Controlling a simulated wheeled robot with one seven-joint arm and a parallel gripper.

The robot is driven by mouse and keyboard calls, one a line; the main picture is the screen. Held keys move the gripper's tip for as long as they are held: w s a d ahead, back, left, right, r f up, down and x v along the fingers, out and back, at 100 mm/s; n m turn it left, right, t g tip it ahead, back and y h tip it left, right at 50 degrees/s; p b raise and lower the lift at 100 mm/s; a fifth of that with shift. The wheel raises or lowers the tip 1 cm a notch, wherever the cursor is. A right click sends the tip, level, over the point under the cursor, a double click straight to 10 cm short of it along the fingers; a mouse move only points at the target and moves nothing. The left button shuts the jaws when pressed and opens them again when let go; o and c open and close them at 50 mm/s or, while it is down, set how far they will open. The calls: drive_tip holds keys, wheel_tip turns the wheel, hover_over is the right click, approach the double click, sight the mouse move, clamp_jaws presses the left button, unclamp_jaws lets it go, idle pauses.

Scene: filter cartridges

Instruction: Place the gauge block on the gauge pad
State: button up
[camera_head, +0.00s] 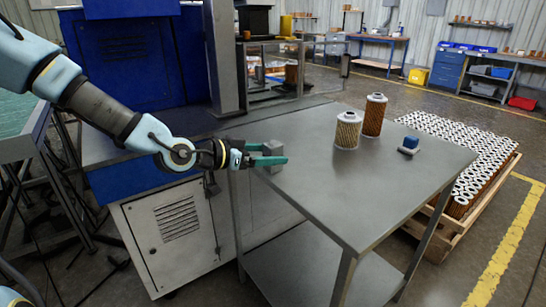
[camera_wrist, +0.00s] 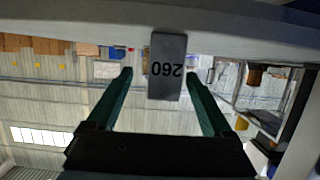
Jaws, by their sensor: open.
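The gauge block, a grey upright block (camera_head: 274,149), stands near the left part of the grey metal table (camera_head: 330,190). In the wrist view the dark grey block (camera_wrist: 167,70) shows the number 260 upside down. My gripper (camera_head: 277,156) has green fingers and is at the block. In the wrist view its open fingers (camera_wrist: 160,75) lie on either side of the block, with a visible gap on each side. Part of the block is hidden by a finger in the head view. I cannot make out a gauge pad for certain.
A pale filter cartridge (camera_head: 347,131) and a brown one (camera_head: 374,115) stand at the table's back. A small blue block on a grey base (camera_head: 409,146) sits right of them. A wooden pallet (camera_head: 487,192) of many cartridges lies beyond. The table's front is clear.

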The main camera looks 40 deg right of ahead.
sight(282, 150)
drive_tip(key=x, duration=0.3)
drive_tip(key=p+x, duration=0.1)
drive_tip(key=x, duration=0.1)
drive_tip(key=shift+w+r, duration=0.3)
drive_tip(key=shift+c, duration=0.2)
clamp_jaws()
idle(0.4)
